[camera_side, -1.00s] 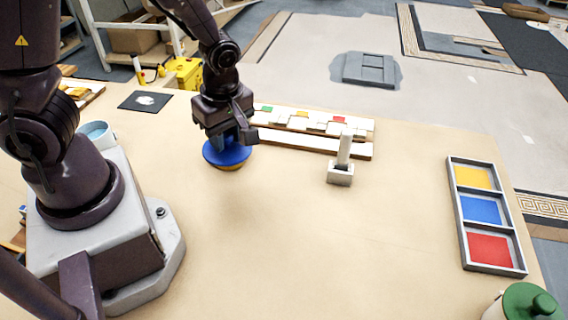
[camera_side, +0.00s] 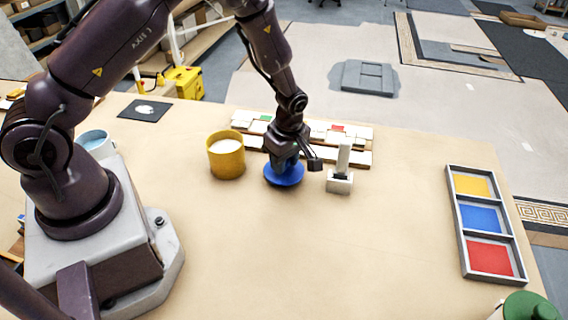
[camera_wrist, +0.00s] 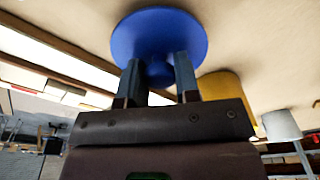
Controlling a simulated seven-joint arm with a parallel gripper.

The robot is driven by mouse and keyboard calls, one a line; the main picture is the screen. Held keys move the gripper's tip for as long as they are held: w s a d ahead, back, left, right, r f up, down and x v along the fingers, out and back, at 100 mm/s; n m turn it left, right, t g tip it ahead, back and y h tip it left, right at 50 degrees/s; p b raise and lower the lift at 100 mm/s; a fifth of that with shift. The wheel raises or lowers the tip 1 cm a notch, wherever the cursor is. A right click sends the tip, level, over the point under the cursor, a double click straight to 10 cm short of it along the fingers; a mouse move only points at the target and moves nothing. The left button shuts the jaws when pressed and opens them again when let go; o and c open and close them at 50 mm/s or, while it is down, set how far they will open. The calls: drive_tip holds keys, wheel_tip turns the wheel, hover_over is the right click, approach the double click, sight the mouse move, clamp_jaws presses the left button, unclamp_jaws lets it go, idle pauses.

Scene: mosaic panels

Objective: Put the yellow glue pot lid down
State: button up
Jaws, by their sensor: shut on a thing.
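The yellow glue pot (camera_side: 227,163) stands upright and uncovered on the table in the side view, with pale contents showing. Its lid is a round blue disc (camera_side: 284,178), just right of the pot and apart from it. My gripper (camera_side: 284,162) points down and is shut on the lid's knob. In the wrist view the fingers (camera_wrist: 160,68) pinch the knob under the blue lid (camera_wrist: 135,35), and the yellow pot (camera_wrist: 222,88) shows behind to the right. The lid is level and close to the table; I cannot tell whether it touches.
A grey stand with an upright post (camera_side: 340,184) is close right of the lid. Rails with tiles (camera_side: 350,158) lie behind. A three-colour tray (camera_side: 458,238) is at right, a green-lidded pot (camera_side: 530,308) at the front corner. The table's front middle is clear.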

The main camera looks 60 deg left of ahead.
drive_tip(key=shift+f, duration=0.7)
drive_tip(key=shift+f, duration=0.15)
drive_tip(key=o, duration=0.9)
